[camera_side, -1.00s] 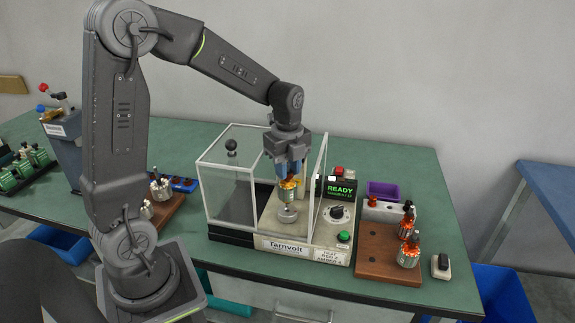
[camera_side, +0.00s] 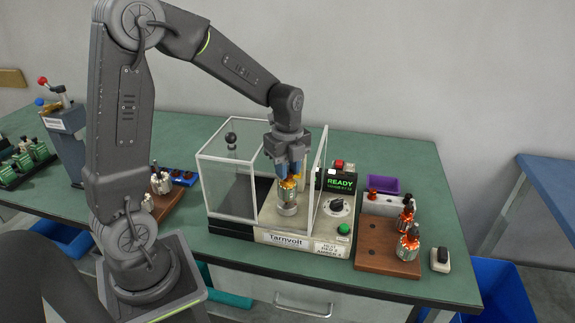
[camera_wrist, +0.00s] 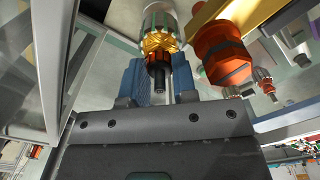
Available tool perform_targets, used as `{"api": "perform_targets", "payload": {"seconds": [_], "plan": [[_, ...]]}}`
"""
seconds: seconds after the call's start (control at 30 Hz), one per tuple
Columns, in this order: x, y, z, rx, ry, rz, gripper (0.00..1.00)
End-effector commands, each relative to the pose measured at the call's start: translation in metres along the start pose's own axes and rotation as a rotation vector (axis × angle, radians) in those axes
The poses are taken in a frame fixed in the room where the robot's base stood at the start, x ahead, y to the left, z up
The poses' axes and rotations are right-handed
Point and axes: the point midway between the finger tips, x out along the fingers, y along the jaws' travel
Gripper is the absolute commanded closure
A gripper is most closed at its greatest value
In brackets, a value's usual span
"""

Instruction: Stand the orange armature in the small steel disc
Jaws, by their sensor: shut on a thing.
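My gripper (camera_side: 290,166) points down inside the clear-walled Tarnvolt tester, its blue fingers shut on the orange armature (camera_side: 288,190). The armature hangs upright between the fingertips. Its lower end is at the small steel disc (camera_side: 286,209) on the tester's base; I cannot tell whether it is seated in the disc or just above it. In the wrist view the held armature (camera_wrist: 160,36) shows its orange winding and dark shaft between the blue fingers (camera_wrist: 160,80). The disc is not clear in that view.
Clear panels (camera_side: 228,182) stand close to the left and right of my gripper. The tester's READY display (camera_side: 340,180) is lit, with a green button (camera_side: 343,229) below. A brown wooden block (camera_side: 375,246) with more armatures (camera_side: 408,243) stands to the right.

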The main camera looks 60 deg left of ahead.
Motion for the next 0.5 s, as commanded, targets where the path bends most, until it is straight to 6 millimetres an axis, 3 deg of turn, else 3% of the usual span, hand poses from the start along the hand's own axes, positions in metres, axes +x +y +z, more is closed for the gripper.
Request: {"api": "perform_targets", "payload": {"seconds": [0.5], "plan": [[0.0069, 0.0000, -0.0001, 0.000, 0.000, -0.001, 1.00]]}}
